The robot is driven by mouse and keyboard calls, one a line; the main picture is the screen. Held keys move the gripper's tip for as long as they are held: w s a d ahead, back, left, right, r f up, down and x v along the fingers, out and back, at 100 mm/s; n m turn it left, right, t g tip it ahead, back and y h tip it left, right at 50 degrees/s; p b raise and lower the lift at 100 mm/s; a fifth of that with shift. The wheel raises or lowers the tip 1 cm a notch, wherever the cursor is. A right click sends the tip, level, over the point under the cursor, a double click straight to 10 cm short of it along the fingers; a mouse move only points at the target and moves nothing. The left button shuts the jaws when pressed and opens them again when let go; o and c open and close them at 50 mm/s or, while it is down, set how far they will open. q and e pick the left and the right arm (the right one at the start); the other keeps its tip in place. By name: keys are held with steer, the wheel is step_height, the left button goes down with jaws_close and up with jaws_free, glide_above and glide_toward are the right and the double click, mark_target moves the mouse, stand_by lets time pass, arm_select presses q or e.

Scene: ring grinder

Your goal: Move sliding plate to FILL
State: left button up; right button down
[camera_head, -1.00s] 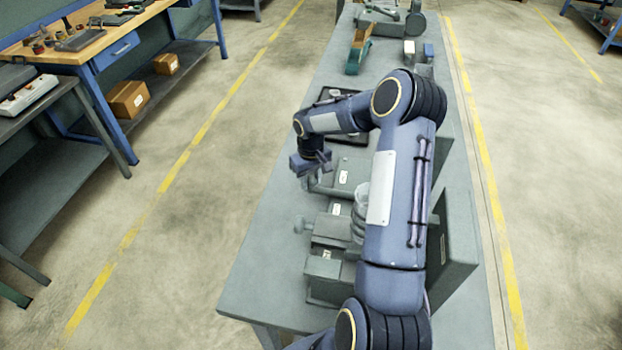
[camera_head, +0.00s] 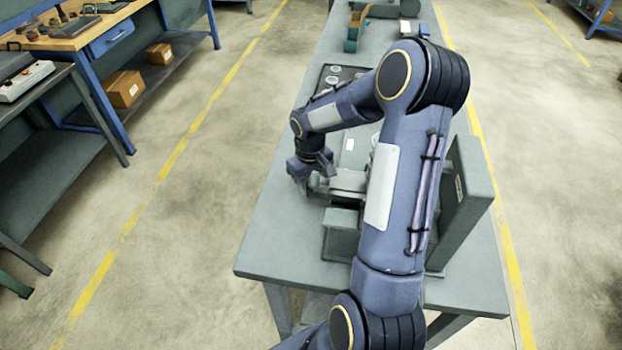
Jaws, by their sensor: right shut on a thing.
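My right gripper (camera_head: 312,172) is at the left side of the ring grinder on the grey bench, level with the grey sliding plate (camera_head: 348,181). Its jaws are shut on the plate's knob end, though the fingers and contact are partly hidden by the wrist. The grinder's lower block (camera_head: 341,236) stands nearer, and its upright dark grey panel (camera_head: 467,196) stands to the right. My right arm crosses in front of the grinder and hides much of its middle. No FILL label can be read. My left gripper is not in view.
The grey bench (camera_head: 268,248) is bare along its left edge. A dark tray (camera_head: 330,78) with round pieces lies behind the arm. A green and brown tool (camera_head: 356,30) lies farther back. A wooden workbench (camera_head: 75,38) and shelves stand across the aisle at left.

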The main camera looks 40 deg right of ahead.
steer(key=shift+s+a, duration=0.1)
steer(key=shift+a, duration=0.1)
steer(key=c, duration=1)
jaws_free()
steer(key=shift+s+a, duration=0.1)
steer(key=shift+c, duration=0.2)
steer(key=shift+r, duration=0.25)
step_height(320, 180, up, 7)
steer(key=shift+r+b, duration=0.15)
steer(key=shift+b, duration=0.25)
